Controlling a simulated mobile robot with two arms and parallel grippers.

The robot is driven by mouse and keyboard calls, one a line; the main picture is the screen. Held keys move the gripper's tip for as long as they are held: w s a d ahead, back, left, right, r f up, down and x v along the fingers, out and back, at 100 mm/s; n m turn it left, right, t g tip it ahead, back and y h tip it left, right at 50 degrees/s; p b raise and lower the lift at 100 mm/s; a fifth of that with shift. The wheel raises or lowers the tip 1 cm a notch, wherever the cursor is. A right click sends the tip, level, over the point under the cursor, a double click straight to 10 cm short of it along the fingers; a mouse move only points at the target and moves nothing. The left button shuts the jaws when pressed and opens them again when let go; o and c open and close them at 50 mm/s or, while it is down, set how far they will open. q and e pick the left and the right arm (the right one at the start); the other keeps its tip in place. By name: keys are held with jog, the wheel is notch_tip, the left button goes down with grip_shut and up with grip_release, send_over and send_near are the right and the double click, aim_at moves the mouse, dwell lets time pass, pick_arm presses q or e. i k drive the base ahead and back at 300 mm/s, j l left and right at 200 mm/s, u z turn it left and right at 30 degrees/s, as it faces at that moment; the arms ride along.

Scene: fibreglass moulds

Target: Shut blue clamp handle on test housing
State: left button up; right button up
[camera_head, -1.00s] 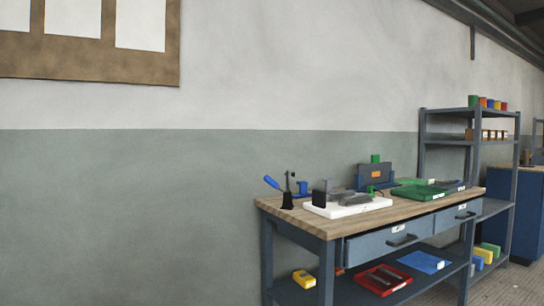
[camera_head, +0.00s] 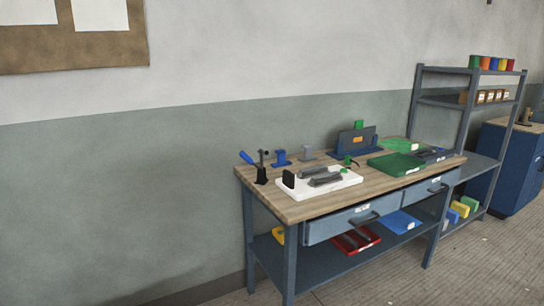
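A blue clamp handle (camera_head: 246,158) sticks up and to the left at the left end of the workbench (camera_head: 223,201). It slants away from a small black clamp body (camera_head: 262,176). A white base plate (camera_head: 318,183) beside it carries a black upright block (camera_head: 289,179) and dark grey parts (camera_head: 325,177). I cannot tell which of these is the test housing. Neither of my grippers is in view.
Blue and grey fixtures stand behind the plate. A dark panel fixture (camera_head: 356,141) and a green tray (camera_head: 396,165) are farther right. Drawers and a lower shelf are under the benchtop. A shelf rack (camera_head: 466,71) and blue cabinet (camera_head: 508,170) stand at right. Floor in front is clear.

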aim_at(243, 154)
jog(key=i+l+z, duration=0.1)
jog(key=i+l, duration=0.2)
jog(key=l, duration=0.15)
jog(key=i+l+z, duration=0.1)
jog(key=i+l, duration=0.2)
jog(key=l, duration=0.2)
jog(key=i+l, duration=0.3)
jog(key=i+j+z, duration=0.15)
jog(key=i, duration=0.3)
jog(key=i+j+z, duration=0.15)
jog(key=i, duration=0.3)
